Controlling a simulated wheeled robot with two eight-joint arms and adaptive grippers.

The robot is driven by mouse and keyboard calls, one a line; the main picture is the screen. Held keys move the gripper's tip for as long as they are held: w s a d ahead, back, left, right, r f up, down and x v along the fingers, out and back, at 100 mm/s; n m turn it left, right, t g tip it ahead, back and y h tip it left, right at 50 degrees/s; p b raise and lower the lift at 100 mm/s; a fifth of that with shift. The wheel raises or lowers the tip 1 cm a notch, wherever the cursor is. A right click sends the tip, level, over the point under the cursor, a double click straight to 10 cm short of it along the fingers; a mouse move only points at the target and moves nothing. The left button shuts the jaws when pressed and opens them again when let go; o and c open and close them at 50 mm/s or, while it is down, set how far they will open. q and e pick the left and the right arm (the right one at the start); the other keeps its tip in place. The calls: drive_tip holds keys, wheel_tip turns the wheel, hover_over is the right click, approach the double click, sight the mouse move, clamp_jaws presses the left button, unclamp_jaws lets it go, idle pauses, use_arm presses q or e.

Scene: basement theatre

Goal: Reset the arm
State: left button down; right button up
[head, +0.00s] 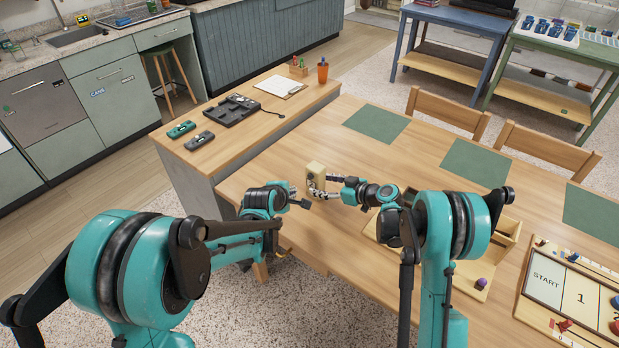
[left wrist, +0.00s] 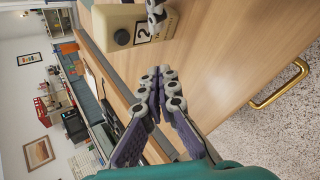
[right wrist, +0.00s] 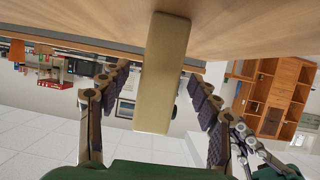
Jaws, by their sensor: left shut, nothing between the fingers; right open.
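A beige box (head: 316,174) stands upright on the wooden table near its left end. My right gripper (head: 322,187) is open at the box. In the right wrist view the box (right wrist: 163,75) stands between the spread fingers, with a gap on each side. My left gripper (head: 303,200) is shut and empty, beside the box on its left. In the left wrist view its fingertips (left wrist: 162,78) meet below the box.
A wooden tray (head: 497,240) and a game board (head: 548,280) lie to the right. A counter with two handheld devices (head: 190,135), a dark console (head: 232,107) and a clipboard (head: 281,86) adjoins the table at left. Green placemats (head: 377,123) and chairs (head: 447,112) line the far side.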

drive_tip(key=v, duration=0.8)
